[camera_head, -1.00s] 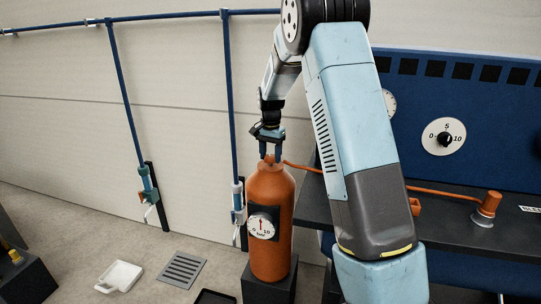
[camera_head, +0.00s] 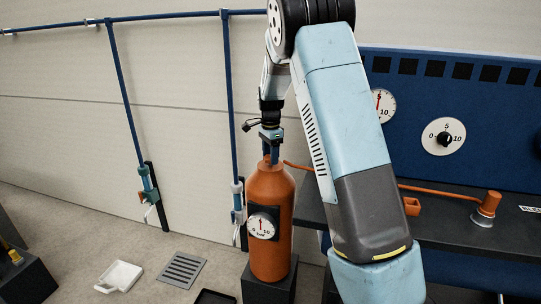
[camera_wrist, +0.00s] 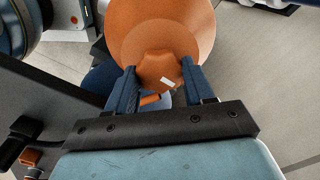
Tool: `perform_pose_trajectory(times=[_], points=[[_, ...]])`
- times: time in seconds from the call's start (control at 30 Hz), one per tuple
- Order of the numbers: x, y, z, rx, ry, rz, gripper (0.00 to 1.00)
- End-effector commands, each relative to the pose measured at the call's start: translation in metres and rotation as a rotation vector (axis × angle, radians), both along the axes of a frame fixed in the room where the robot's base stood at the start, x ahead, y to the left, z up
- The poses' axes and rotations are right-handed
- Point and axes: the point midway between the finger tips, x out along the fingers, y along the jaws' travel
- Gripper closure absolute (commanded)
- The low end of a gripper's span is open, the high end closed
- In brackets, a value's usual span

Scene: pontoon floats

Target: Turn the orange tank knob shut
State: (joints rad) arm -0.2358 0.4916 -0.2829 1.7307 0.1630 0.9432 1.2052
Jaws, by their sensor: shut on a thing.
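The orange tank (camera_head: 270,190) stands upright on a dark block, with a round white gauge (camera_head: 261,226) on its front. Its orange knob (camera_wrist: 160,74) sits on top and shows in the wrist view with a small white mark on it. My gripper (camera_head: 270,158) points down over the tank top. In the wrist view my gripper (camera_wrist: 158,82) has its blue fingers shut on the knob, one on either side. The knob is mostly hidden by the fingers in the head view.
A dark bench (camera_head: 445,228) right of the tank carries an orange fitting (camera_head: 487,207) and hose. A blue panel (camera_head: 470,100) with dials stands behind it. Blue pipes (camera_head: 229,100) run down the wall. A white jug-like item (camera_head: 119,276) and a floor grate (camera_head: 182,269) lie left.

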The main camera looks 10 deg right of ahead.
Motion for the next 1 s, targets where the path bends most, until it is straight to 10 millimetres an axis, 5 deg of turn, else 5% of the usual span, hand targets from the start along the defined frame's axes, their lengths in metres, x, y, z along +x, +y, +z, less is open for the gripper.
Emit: perform_pose_trajectory(times=[0.4,0.43,0.6,0.7,1.0], points=[[0.0022,0.0004,0.0021,0.001,-0.008,-0.008,0.78],[0.0022,0.0004,0.0021,0.001,-0.008,-0.008,0.47],[0.0015,0.0003,0.0014,0.0,-0.005,-0.008,0.3],[0.0011,0.0003,0.001,0.001,-0.004,-0.007,0.23],[0.0006,0.0002,0.0037,0.0,-0.002,-0.007,0.23]])
